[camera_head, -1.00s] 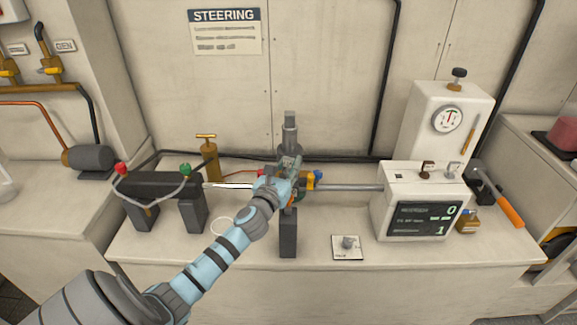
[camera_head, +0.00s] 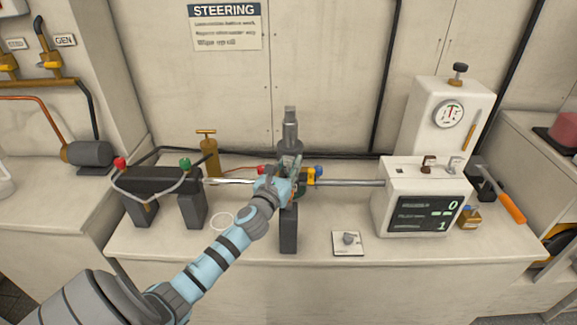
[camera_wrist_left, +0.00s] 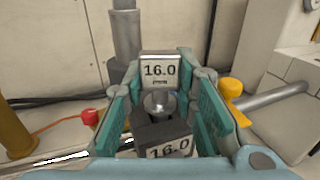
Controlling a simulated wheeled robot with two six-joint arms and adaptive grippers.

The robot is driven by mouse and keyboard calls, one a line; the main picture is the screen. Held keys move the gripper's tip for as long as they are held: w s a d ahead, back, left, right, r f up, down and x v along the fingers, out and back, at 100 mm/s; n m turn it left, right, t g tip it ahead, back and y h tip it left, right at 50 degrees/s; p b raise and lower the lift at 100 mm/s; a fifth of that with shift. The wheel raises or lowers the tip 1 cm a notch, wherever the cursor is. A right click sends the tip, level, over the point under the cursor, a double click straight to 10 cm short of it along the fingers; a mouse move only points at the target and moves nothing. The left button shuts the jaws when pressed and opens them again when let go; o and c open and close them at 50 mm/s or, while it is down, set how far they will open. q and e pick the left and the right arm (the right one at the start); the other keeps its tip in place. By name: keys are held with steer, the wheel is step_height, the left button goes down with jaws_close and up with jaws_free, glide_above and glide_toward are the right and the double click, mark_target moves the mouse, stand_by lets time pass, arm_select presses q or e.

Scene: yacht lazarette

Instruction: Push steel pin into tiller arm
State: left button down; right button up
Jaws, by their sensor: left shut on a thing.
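My left gripper (camera_head: 283,180) reaches from the front left to the middle of the bench, at the foot of an upright grey shaft (camera_head: 290,130). In the left wrist view its teal fingers (camera_wrist_left: 160,88) stand either side of a pale metal block marked 16.0 (camera_wrist_left: 160,68), apparently the steel pin's head, and are shut on it. A round steel piece (camera_wrist_left: 158,103) shows below that block. A dark block also marked 16.0 (camera_wrist_left: 168,140), possibly the tiller arm, lies nearer the camera. Whether the pin sits in a hole is hidden. My right gripper is out of view.
A steel rod (camera_head: 345,183) runs right to a white box with a display (camera_head: 418,215). A black stand with red and green knobs (camera_head: 158,182) is at left, beside a brass cylinder (camera_head: 208,155).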

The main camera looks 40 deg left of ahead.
arm_select(q)
steer(key=shift+s+f, duration=0.2)
steer(key=shift+f, duration=0.45)
steer(key=c, duration=1.6)
jaws_free()
steer(key=o, duration=0.4)
steer(key=shift+s+d+r, duration=0.15)
steer(key=shift+s+d, duration=0.15)
steer(key=shift+s, duration=0.25)
steer(key=v, duration=1)
steer(key=shift+s+d+r, duration=0.1)
steer(key=shift+s+r, duration=0.25)
steer(key=shift+r, duration=0.05)
